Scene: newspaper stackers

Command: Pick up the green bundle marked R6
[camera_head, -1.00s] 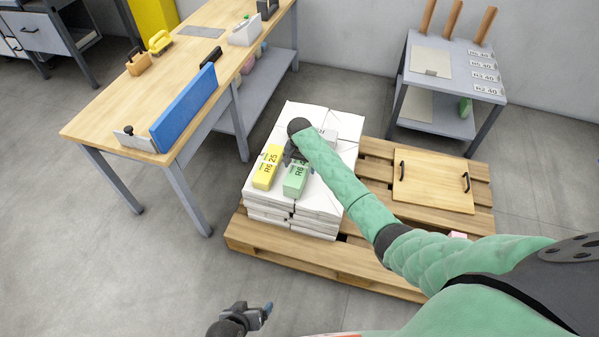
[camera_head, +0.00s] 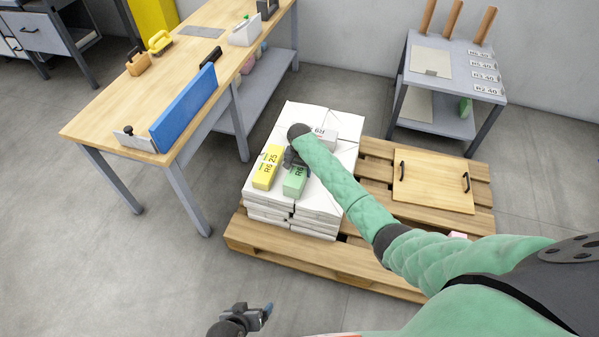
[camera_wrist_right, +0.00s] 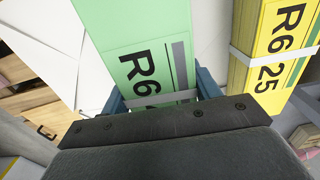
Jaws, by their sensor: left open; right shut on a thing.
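The green bundle marked R6 (camera_head: 294,182) lies on top of the white paper stack, beside the yellow bundle marked R6 25 (camera_head: 267,167). My right gripper (camera_head: 294,157) is over the far end of the green bundle and partly hides its label. In the right wrist view, the green bundle (camera_wrist_right: 140,40) sits between the two fingers of my right gripper (camera_wrist_right: 158,95), which is shut on it. The yellow bundle (camera_wrist_right: 272,50) stands just to the right there, apart from the fingers. My left gripper (camera_head: 262,312) is open and empty above the floor, away from the stack.
The white stack (camera_head: 318,222) rests on a wooden pallet (camera_head: 300,262). A white bundle (camera_head: 335,132) lies behind my right wrist. A wooden board with black handles (camera_head: 433,182) lies on the pallet's right. A workbench (camera_head: 110,125) stands left, a grey cart (camera_head: 455,70) at the back right.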

